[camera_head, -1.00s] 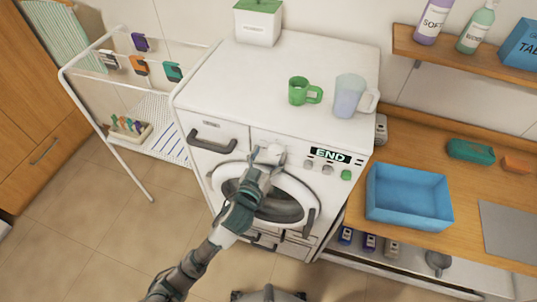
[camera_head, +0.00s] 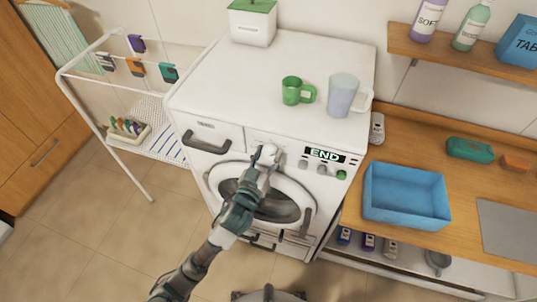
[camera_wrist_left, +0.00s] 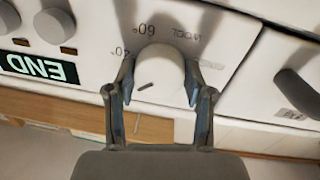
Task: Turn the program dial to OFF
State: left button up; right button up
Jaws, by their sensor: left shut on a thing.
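The program dial (camera_wrist_left: 157,76) is a white round knob with a dark pointer mark on its face. It sits on the front panel of the white washing machine (camera_head: 262,75), left of the display (camera_head: 325,155) reading END. My left gripper (camera_head: 268,152) is at the dial, with its fingers shut on both sides of it. The gripper also shows in the left wrist view (camera_wrist_left: 158,88). Printed marks near the dial include 60°, 20° and WOOL; an OFF mark is not visible. My right gripper is not in view.
A green mug (camera_head: 297,91) and a clear measuring jug (camera_head: 344,95) stand on the machine's top. Small knobs (camera_wrist_left: 55,26) and a green button (camera_head: 341,175) lie right of the dial in the head view. A blue bin (camera_head: 405,194) sits on the wooden counter.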

pick_arm(q)
jog(key=n+p, duration=0.1)
jog(key=n, duration=0.1)
jog(key=shift+n, duration=0.4)
jog(key=n+p, duration=0.1)
jog(key=n, duration=0.1)
jog(key=shift+r+n, duration=0.1)
jog(key=shift+n, duration=0.3)
jog(key=n+p, duration=0.2)
jog(key=n, duration=0.1)
jog(key=shift+n+t+p, duration=0.3)
jog(key=shift+t+p, duration=0.1)
jog(key=shift+a, duration=0.1)
jog(key=shift+f+n, duration=0.2)
jog(key=shift+n, duration=0.2)
jog(key=o, duration=1.1)
jog(key=shift+c, duration=0.2)
jog(key=shift+o, duration=0.6)
jog(key=shift+a, duration=0.1)
